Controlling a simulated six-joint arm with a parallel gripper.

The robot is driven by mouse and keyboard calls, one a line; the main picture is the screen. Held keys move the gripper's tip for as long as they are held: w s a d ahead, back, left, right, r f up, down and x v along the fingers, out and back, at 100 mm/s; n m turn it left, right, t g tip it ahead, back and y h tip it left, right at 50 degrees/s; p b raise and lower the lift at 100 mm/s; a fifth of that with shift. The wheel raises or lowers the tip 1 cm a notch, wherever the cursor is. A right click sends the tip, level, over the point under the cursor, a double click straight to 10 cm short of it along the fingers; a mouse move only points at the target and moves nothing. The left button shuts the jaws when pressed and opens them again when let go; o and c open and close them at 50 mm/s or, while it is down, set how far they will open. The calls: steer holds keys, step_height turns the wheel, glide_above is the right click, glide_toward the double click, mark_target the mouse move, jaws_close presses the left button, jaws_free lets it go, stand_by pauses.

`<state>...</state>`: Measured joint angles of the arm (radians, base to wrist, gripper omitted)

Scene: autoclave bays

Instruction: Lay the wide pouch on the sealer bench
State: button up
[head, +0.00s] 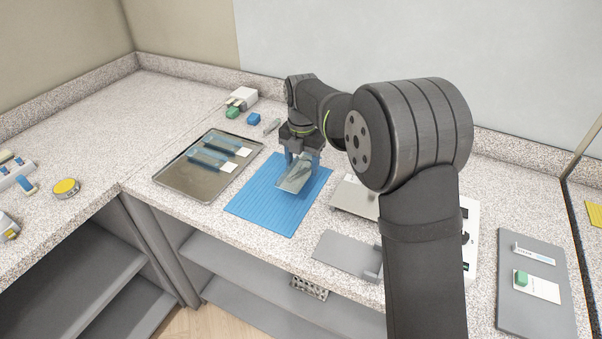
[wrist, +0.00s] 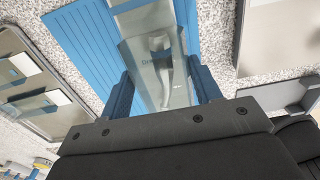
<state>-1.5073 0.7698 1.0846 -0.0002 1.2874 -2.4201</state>
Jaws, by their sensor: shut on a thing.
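My gripper (head: 301,162) is over the blue ribbed mat (head: 262,212) and shut on a clear pouch (head: 294,182) with a metal instrument inside. In the wrist view the pouch (wrist: 155,62) lies between the blue fingers of my gripper (wrist: 162,86), with the mat (wrist: 80,42) beneath. The pouch looks tilted in the head view; I cannot tell whether it touches the mat. No label marks which surface is the sealer bench. A grey plate (head: 345,254) with a raised block and a lighter metal plate (head: 354,199) lie right of the mat. A white machine behind them is mostly hidden by my arm.
A metal tray (head: 180,184) with two blue-tinted pouches stands left of the mat. Green (head: 232,113) and blue (head: 254,119) blocks and a white box (head: 242,97) stand behind. A grey board (head: 535,305) with a card and green block lies far right.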

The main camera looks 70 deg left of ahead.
mark_target(301, 173)
steer(key=shift+s+f, duration=0.1)
steer(key=shift+f, duration=1.95)
steer(key=shift+f, duration=0.2)
steer(key=o, duration=1.5)
steer(key=shift+r, duration=0.1)
step_height(301, 173, up, 12)
steer(key=shift+r, duration=0.1)
